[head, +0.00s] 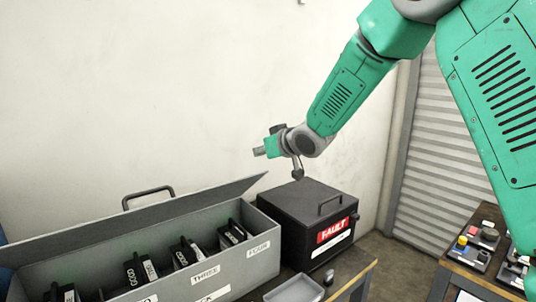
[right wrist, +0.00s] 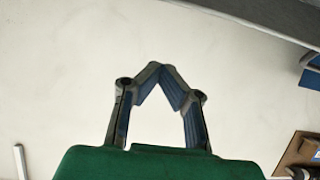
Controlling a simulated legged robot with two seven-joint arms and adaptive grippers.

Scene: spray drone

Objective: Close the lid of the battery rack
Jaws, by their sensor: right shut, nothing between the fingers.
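The battery rack (head: 262,262) is a long grey box at the lower left of the head view. Its grey lid (head: 130,222) stands open along the back side, with a dark handle (head: 147,192) showing above its top edge. Several black batteries (head: 232,236) sit in the rack's slots. My right gripper (head: 258,152) is above and behind the right end of the lid, apart from it. In the right wrist view my right gripper (right wrist: 161,68) has its fingertips together with nothing between them. My left gripper is out of view.
A black box with a red FAULT label (head: 333,231) stands right of the rack, below my right gripper. A small grey tray (head: 295,290) lies in front of it. Another table (head: 470,268) with small coloured items is at the far right. A pale wall is behind.

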